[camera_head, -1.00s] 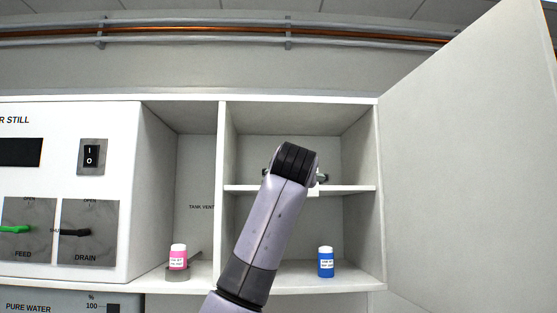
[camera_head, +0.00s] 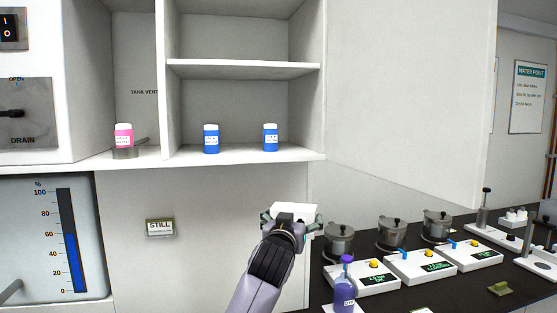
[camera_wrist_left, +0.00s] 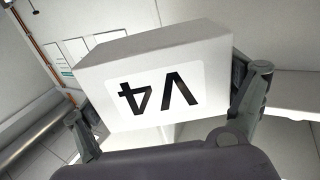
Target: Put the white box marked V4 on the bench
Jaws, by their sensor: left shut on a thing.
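The white box marked V4 (camera_wrist_left: 165,60) fills the middle of the left wrist view, its lettering upside down there. My left gripper (camera_wrist_left: 170,95) is shut on it, one finger at each side. In the head view the box (camera_head: 296,210) shows as a white top above my left gripper (camera_head: 292,222), in front of the wall below the shelves. The dark bench (camera_head: 480,285) is at the lower right, and the box is held left of it, in the air. My right gripper is not in view.
The bench holds several lidded pots (camera_head: 392,234), white devices with displays (camera_head: 428,266), a purple bottle (camera_head: 344,290) near its left end and a small green block (camera_head: 500,288). Blue bottles (camera_head: 211,139) stand on the lower shelf. An open cabinet door (camera_head: 410,100) hangs above the bench.

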